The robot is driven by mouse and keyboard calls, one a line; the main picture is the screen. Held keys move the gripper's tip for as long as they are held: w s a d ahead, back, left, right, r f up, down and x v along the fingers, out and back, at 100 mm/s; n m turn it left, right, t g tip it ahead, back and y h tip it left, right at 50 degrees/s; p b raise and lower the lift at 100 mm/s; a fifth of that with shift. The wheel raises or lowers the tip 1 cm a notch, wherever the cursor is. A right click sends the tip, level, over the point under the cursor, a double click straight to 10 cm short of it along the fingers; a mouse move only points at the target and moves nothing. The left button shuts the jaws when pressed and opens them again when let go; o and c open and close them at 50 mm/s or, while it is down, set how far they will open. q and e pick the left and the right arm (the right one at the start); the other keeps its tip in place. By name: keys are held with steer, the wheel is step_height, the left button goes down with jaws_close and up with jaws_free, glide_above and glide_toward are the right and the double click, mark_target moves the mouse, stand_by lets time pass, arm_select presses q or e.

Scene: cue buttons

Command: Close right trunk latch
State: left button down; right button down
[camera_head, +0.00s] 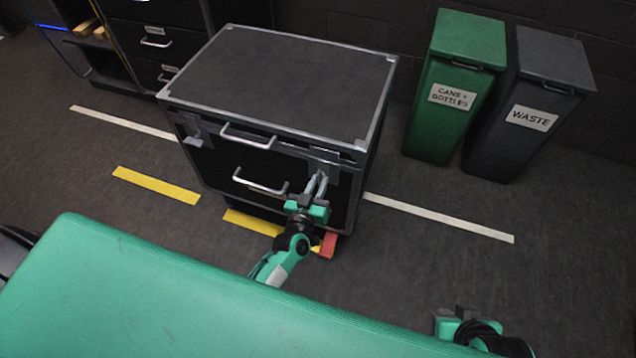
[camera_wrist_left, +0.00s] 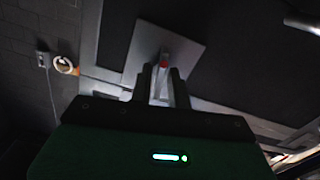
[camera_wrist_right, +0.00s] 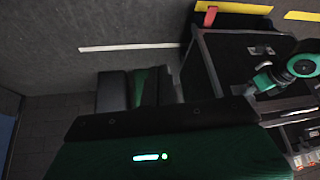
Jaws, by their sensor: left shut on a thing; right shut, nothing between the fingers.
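The black trunk (camera_head: 280,85) with metal edges stands on the floor ahead, its lid down. The right trunk latch (camera_head: 325,165) is on its front near the right corner. My left gripper (camera_head: 319,184) is at this latch, shut on its lever. In the left wrist view, the lever with a red spot (camera_wrist_left: 163,64) lies between the two fingers, in front of a grey plate (camera_wrist_left: 185,45). The fingers partly hide the latch, so I cannot tell whether it is fastened. My right gripper (camera_head: 458,313) is shut and empty, low at the right, away from the trunk.
The left latch (camera_head: 190,130) and two handles (camera_head: 260,183) are also on the trunk's front. Green (camera_head: 455,85) and grey (camera_head: 530,100) bins stand at the right. A drawer cabinet (camera_head: 150,40) is behind left. My green body fills the foreground. Floor right of the trunk is free.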

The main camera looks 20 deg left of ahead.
arm_select(q)
steer(key=shift+f+n+b, duration=0.1)
steer(key=shift+n+b, duration=0.35)
steer(key=shift+n, duration=7.35)
arm_select(e)
steer(key=shift+w+a+f+t+y, duration=0.15)
steer(key=shift+w+a+t, duration=0.1)
steer(key=shift+a, duration=0.15)
steer(key=shift+w+a+f+t+y, duration=0.1)
steer(key=shift+w+a+t+y, duration=0.1)
steer(key=shift+a, duration=0.15)
steer(key=shift+w+a, duration=0.1)
arm_select(q)
steer(key=c, duration=1.6)
jaws_free()
steer(key=shift+o, duration=0.2)
